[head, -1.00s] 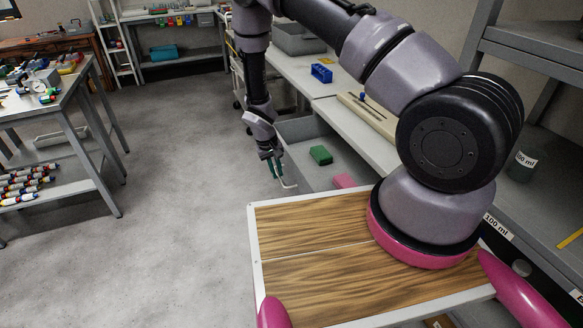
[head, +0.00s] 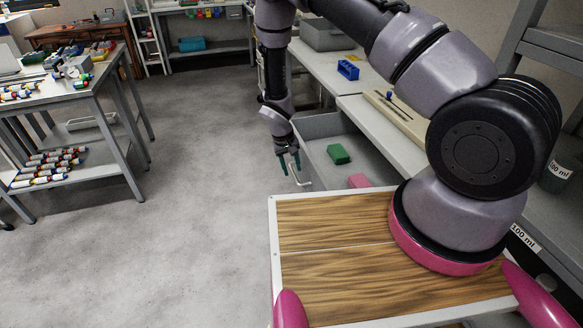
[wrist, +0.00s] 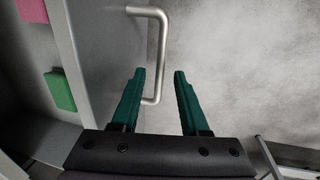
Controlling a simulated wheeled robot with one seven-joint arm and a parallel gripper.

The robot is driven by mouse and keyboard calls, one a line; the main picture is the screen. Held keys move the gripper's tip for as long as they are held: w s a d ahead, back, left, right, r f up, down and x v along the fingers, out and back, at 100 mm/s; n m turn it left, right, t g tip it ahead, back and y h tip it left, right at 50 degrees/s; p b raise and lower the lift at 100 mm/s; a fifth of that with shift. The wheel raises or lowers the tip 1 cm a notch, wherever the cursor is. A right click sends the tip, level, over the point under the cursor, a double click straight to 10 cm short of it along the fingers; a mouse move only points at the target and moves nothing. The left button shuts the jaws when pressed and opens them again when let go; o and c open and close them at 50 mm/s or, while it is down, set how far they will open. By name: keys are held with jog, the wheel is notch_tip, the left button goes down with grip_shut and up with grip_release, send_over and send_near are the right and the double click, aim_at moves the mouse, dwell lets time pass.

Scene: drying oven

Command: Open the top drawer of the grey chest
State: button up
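The top drawer of the grey chest (head: 322,174) is pulled out, and its open inside shows below the counter in the head view. Its front and a bent metal handle (wrist: 158,55) show in the wrist view. My gripper (head: 291,170) is at the handle, on the outer side of the drawer front. In the wrist view my gripper (wrist: 160,72) has its two green fingers apart, with the end of the handle bar between them. A gap shows on both sides of the bar, so the fingers do not appear to grip it.
A green block (head: 338,154) and a pink block (head: 359,181) lie in the drawer. A blue rack (head: 348,70) and a grey bin (head: 327,35) stand on the counter. A workbench (head: 122,130) is at the left. The floor between is clear.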

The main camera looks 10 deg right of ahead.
notch_tip(320, 180, up, 11)
jog(key=a, duration=0.2)
jog(key=shift+s+f, duration=0.2)
jog(key=s+d+r+m+t+y, duration=0.1)
jog(key=d+r, duration=0.2)
jog(key=r, duration=0.7)
jog(key=d+r+m+t+y, duration=0.15)
jog(key=d+r, duration=0.25)
jog(key=r, duration=0.6)
jog(key=s+d+r+m+y, duration=0.1)
jog(key=d+r, duration=0.2)
jog(key=r, duration=0.7)
jog(key=s+d+r+m+t, duration=0.1)
jog(key=s+d+r, duration=0.3)
jog(key=s+r, duration=0.4)
jog(key=s+d+r+m+t, duration=0.2)
jog(key=s+d+r+t, duration=0.1)
jog(key=s+r, duration=0.5)
jog(key=s+d, duration=0.1)
jog(key=s, duration=0.2)
jog(key=shift+s+d+y, duration=0.2)
jog(key=shift+d+y, duration=0.1)
jog(key=shift+y, duration=0.05)
